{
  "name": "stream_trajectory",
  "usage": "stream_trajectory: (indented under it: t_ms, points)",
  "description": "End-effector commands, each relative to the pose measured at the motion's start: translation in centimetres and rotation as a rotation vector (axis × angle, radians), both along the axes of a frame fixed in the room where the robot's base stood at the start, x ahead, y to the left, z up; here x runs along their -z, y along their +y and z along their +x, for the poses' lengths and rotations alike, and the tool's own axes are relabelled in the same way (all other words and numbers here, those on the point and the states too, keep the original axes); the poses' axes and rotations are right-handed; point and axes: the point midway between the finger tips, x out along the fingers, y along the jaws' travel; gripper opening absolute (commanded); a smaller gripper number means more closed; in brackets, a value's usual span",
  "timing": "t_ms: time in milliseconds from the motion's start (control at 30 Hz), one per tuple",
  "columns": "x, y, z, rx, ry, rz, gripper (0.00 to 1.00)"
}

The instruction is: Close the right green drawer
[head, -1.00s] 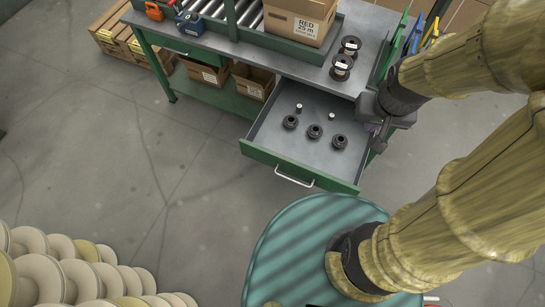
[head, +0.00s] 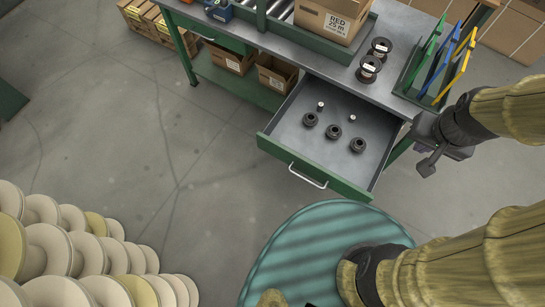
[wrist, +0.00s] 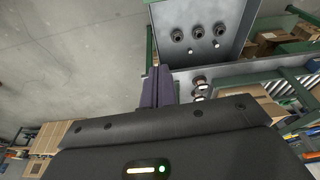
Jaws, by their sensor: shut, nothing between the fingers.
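The right green drawer (head: 276,149) is pulled out from under the grey-topped workbench. It has a green front, a silver bar handle (head: 308,176) and a grey inside. Several small dark round parts (head: 333,131) and two small pegs (head: 320,106) lie in it. In the wrist view the drawer (wrist: 212,52) is at the top, right of the fingers. My gripper (head: 428,166) is to the right of the drawer, apart from it in the picture. Its fingers (wrist: 157,75) are together and empty in the wrist view.
Two dark spools (head: 369,68) and a cardboard box (head: 330,20) stand on the workbench (head: 340,70). Coloured panels (head: 452,60) stand at its right end. Many pale spools (head: 75,250) fill the lower left. Grey floor left of the drawer is clear.

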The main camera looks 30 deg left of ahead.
Motion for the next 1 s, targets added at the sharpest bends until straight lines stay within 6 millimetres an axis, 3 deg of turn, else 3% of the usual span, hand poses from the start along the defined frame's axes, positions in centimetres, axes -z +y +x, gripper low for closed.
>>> stream_trajectory:
  t_ms: [167,400,600,800,1000]
  points:
    - [3.4,2.9,2.3,0.045,-0.057,0.056,0.0]
    - [10.6,11.3,7.7,0.22,-0.208,0.229,0.0]
    - [16.7,18.6,10.4,0.398,-0.318,0.383,0.0]
    - [23.0,25.3,11.2,0.58,-0.417,0.526,0.0]
    - [29.5,30.9,10.0,0.75,-0.516,0.657,0.0]
